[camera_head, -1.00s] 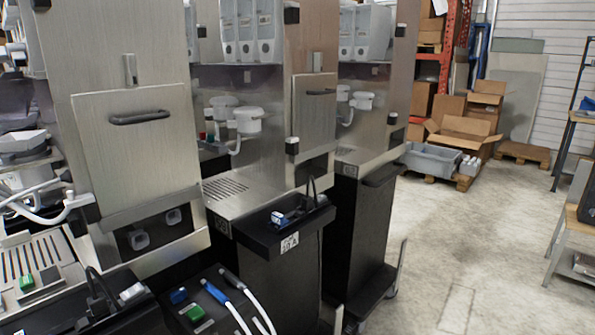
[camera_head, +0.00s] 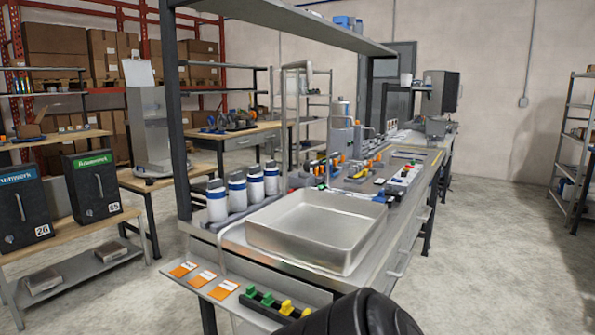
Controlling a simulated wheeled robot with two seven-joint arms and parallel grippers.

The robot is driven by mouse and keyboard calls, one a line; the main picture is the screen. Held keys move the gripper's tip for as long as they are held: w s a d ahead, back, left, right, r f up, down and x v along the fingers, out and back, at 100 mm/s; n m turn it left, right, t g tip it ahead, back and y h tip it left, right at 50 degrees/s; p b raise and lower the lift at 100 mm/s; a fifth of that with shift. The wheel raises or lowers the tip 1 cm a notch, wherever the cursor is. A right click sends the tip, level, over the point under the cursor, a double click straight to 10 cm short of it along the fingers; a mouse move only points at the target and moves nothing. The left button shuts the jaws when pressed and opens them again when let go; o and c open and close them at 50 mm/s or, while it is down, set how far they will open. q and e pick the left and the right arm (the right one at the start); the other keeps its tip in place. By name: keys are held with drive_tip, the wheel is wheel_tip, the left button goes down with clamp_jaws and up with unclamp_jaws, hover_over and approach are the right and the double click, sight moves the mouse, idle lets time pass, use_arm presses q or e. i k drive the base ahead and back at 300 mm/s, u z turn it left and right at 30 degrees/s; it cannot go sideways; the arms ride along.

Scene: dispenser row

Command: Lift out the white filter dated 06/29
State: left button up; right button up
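I cannot make out a white filter dated 06/29 in the head view, and no date is readable. Several white cylinders with blue bands and grey tops stand in a row at the left edge of the workbench; the nearest cylinder (camera_head: 217,203) is upright. I cannot tell whether these are filters. Neither gripper shows. A black rounded part at the bottom edge looks like a piece of my own arm.
A shallow metal tray (camera_head: 318,264) sits empty on the near end of the workbench. Orange-and-white cards (camera_head: 183,270) lie on a ledge before it. Two black boxes (camera_head: 93,188) stand on a table at left. Open floor (camera_head: 490,255) lies to the right.

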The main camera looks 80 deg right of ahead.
sight(255, 177)
drive_tip(key=z, duration=1.1)
drive_tip(key=i, duration=4.8)
drive_tip(key=z, duration=3.25)
drive_tip(key=i, duration=1.6)
drive_tip(key=u, duration=1.2)
